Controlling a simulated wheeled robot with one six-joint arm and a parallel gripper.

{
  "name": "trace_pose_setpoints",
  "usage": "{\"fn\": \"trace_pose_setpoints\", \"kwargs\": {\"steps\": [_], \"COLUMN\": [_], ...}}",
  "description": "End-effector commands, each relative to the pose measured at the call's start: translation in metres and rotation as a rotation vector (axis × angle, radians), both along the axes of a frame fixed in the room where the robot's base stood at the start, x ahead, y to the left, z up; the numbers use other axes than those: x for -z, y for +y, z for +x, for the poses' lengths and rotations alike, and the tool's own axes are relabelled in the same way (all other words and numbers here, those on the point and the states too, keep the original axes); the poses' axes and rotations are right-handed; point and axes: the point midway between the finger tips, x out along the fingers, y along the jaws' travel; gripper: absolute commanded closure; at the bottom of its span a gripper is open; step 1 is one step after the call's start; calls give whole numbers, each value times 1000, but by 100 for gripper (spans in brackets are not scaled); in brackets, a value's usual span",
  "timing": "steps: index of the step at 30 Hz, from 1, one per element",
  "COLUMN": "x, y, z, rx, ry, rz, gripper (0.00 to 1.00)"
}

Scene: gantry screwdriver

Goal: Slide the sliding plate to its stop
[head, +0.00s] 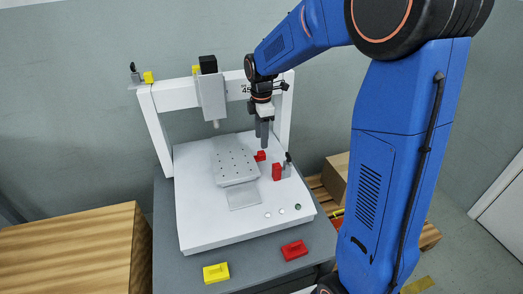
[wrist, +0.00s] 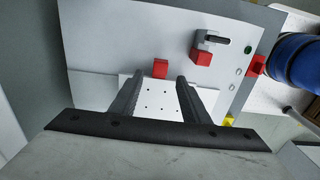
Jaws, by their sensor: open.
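The sliding plate (head: 234,162) is a grey plate with rows of small holes, lying on the white machine bed (head: 195,222) under the gantry. In the wrist view part of the plate (wrist: 155,97) shows between my fingers. A small red block (head: 261,156) sits at the plate's right side; in the wrist view the red block (wrist: 160,68) lies at the plate's edge. My gripper (head: 264,142) is open, pointing down close above this block. In the wrist view the fingertips (wrist: 157,80) appear either side of it; whether they touch it I cannot tell.
The white gantry (head: 155,130) carries a grey spindle head (head: 211,97) over the plate. Loose red (head: 294,250) and yellow (head: 216,272) blocks lie on the table front.

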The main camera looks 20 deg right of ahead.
Motion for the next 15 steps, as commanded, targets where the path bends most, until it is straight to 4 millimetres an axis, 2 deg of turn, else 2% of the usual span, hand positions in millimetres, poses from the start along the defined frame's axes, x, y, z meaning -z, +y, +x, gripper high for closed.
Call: {"fn": "trace_pose_setpoints", "kwargs": {"steps": [6,15], "x": [38,65], "y": [0,0], "z": [-1,-1], "rx": [0,0], "ry": [4,2], "rz": [0,0], "gripper": [58,58]}}
